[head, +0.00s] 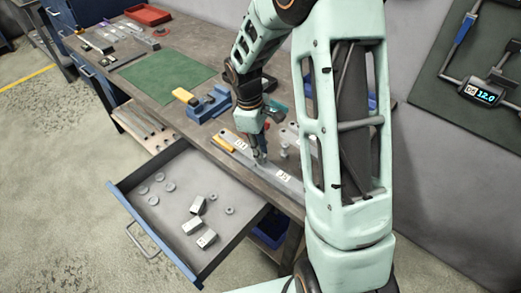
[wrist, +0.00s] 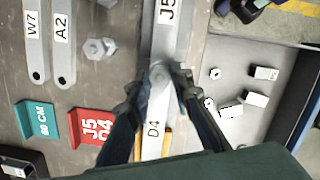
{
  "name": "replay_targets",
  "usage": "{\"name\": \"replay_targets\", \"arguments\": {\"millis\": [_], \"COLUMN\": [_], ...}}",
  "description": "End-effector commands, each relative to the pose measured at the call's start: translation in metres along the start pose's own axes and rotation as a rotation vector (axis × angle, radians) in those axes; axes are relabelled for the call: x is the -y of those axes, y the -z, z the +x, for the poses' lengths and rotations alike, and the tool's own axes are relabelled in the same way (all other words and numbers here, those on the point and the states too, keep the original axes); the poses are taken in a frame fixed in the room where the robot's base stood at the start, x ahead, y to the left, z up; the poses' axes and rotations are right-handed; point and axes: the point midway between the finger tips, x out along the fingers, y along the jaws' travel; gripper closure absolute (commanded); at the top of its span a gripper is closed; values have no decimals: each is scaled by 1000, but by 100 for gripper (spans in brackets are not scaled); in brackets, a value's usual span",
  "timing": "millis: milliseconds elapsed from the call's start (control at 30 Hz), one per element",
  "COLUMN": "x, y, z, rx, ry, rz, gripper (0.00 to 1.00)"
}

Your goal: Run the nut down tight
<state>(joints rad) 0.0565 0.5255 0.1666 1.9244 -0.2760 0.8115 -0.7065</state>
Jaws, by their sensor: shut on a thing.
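In the wrist view, two grey flat brackets labelled J5 (wrist: 166,25) and D4 (wrist: 154,130) meet end to end in an overlap. My gripper (wrist: 159,86) is over that overlap, its fingers on either side of a small pale metal nut (wrist: 158,72). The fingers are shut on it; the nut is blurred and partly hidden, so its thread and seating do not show. In the head view my gripper (head: 260,158) points down at the joint between the bracket labels D4 (head: 240,145) and J5 (head: 283,177).
A loose bolt with a nut (wrist: 98,48) lies beside the brackets, near brackets W7 (wrist: 34,40) and A2 (wrist: 63,40). An open drawer (head: 160,218) holds washers and blocks. A blue vise (head: 210,104) and green mat (head: 165,75) are farther back.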

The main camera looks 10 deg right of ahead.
Motion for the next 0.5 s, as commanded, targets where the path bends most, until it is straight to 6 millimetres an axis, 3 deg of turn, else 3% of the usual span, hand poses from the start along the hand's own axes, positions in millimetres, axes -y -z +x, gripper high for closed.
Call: {"name": "replay_targets", "arguments": {"millis": [333,500], "x": [0,1], "y": [1,0], "z": [2,1], "rx": [-1,-1], "ry": [80,92], "rz": [526,601], "gripper": [100,100]}}
